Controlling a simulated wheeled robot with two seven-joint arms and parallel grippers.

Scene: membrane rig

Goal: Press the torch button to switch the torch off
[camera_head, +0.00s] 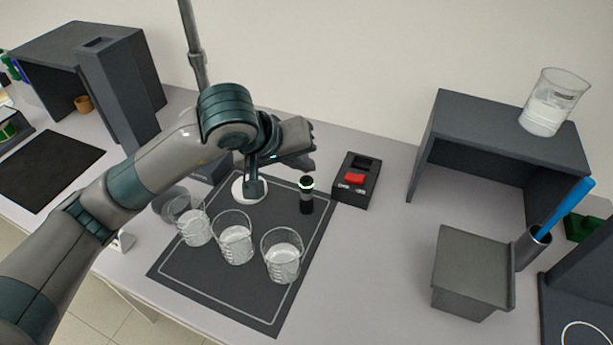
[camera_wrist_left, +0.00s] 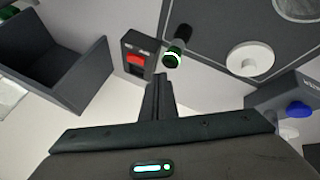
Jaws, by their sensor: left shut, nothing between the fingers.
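The torch (camera_head: 306,196) is a short black cylinder with a lit green ring near its top. It stands upright on the dark mat (camera_head: 222,277). In the left wrist view the torch (camera_wrist_left: 177,46) shows at upper centre, its green-ringed top towards the camera. My left gripper (camera_head: 254,191) is shut and empty, pointing down, left of the torch in the head view and apart from it. In the left wrist view its fingers (camera_wrist_left: 158,86) show below and left of the torch. The torch button is too small to make out. My right gripper is not in view.
A box with a red switch (camera_head: 355,179) stands right of the torch. Three glass beakers (camera_head: 234,240) stand on the mat's near part. A white disc (camera_wrist_left: 250,58) lies beside the torch. A dark shelf (camera_head: 497,128) and a grey box (camera_head: 471,265) are at right.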

